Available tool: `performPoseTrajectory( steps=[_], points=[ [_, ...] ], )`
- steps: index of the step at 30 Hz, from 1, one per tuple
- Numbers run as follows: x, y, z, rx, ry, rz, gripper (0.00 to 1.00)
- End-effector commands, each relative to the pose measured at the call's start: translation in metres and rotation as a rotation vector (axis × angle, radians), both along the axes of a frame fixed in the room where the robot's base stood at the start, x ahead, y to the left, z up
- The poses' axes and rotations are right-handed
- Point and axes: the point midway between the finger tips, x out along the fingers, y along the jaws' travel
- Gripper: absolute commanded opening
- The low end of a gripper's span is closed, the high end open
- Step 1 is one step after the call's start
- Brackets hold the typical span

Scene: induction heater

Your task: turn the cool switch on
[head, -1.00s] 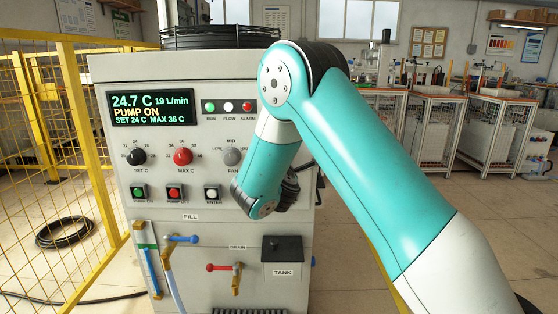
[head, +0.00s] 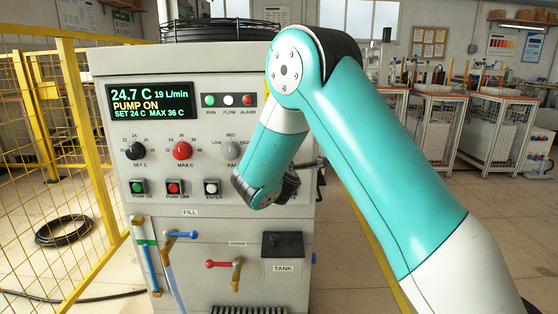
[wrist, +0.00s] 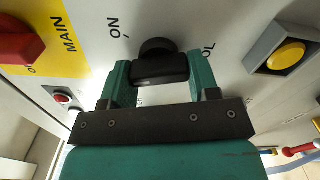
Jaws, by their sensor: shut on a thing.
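The cool switch is a black rotary knob (wrist: 158,48) on the grey machine side, in the upper middle of the wrist view. Lettering "ON" stands to its left and a partly hidden label ending "OL" to its right. My gripper (wrist: 160,72) has its two teal fingers on either side of the knob's black grip and is shut on it. In the head view my arm hides the knob and the fingers. The label on the far side of the knob is not readable.
In the wrist view a red main switch (wrist: 20,42) on a yellow plate is at upper left, and a yellow button (wrist: 288,54) in a grey housing at right. In the head view the display (head: 150,101) reads PUMP ON. A yellow fence (head: 80,130) stands at left.

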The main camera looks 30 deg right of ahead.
Motion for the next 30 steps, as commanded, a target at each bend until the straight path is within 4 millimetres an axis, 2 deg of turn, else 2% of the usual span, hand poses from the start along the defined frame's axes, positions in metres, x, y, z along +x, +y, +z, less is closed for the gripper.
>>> performPoseTrajectory(
  steps=[18,30],
  points=[
    [0.0003,0.0003,-0.0006,0.466,-0.319,0.002,0.32],
    [0.0000,0.0000,0.0015,0.645,-0.437,0.000,0.32]
  ],
)
